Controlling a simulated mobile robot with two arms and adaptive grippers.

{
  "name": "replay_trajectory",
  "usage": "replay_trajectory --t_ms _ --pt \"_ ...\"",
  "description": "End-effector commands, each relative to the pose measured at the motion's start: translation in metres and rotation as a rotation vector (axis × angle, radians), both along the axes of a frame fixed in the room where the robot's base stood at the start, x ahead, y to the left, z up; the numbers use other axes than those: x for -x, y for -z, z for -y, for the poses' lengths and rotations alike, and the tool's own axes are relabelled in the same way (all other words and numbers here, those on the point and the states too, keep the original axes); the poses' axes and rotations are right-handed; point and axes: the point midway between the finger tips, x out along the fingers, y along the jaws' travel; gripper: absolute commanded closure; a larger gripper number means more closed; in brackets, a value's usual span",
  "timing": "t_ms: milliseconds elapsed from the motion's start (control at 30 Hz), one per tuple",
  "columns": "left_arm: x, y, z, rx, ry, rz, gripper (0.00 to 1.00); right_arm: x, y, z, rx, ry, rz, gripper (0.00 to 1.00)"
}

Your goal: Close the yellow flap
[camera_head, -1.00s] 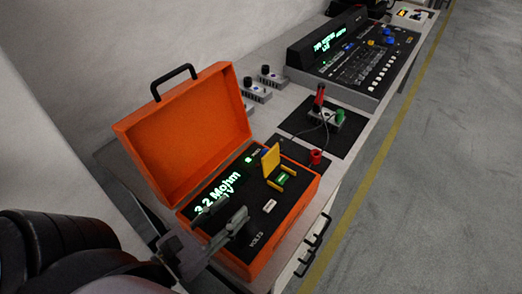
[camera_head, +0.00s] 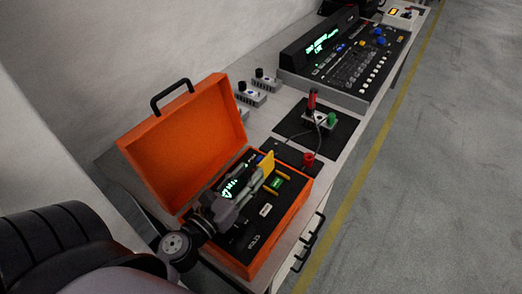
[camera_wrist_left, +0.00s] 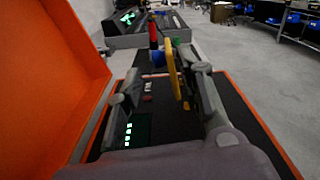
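The yellow flap (camera_head: 267,163) stands raised at the far part of the black panel in the orange case (camera_head: 291,219). A green element (camera_head: 276,182) shows beside its base. In the left wrist view the flap (camera_wrist_left: 172,70) appears edge-on, close beside the right-hand finger. My left gripper (camera_head: 251,176) reaches low over the panel from the near left, with its fingertips close to the flap. Its two fingers are apart in the left wrist view (camera_wrist_left: 160,68), with nothing clamped between them. I cannot tell whether a finger touches the flap. My right gripper is not in view.
The case's open orange lid (camera_head: 187,140) stands along the left. Beyond the case are a red knob (camera_head: 308,158), a small device with a red plug (camera_head: 313,102) and a mixing console (camera_head: 350,65). The right side of the bench drops to open floor.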

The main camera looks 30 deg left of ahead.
Motion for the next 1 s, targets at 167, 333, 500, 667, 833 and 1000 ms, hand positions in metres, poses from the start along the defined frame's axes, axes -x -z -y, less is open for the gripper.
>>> replay_trajectory --t_ms 167,333,500,667,833,1000 --pt "-0.032 -0.005 0.002 -0.002 0.001 0.002 0.65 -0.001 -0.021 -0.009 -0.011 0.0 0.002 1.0" --pt "-0.052 -0.002 0.004 0.0 0.0 0.001 0.65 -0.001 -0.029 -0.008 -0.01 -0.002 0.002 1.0" --pt "-0.061 0.0 0.005 0.0 0.0 -0.001 0.65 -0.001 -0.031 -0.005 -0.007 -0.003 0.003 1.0" --pt "-0.062 0.0 0.005 0.0 0.0 0.0 0.65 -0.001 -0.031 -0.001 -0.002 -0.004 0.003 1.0" --pt "-0.062 0.0 0.005 0.0 0.0 0.0 0.68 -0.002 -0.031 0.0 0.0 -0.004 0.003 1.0" --pt "-0.062 0.0 0.005 0.0 0.0 0.0 0.79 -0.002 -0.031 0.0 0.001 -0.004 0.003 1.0"
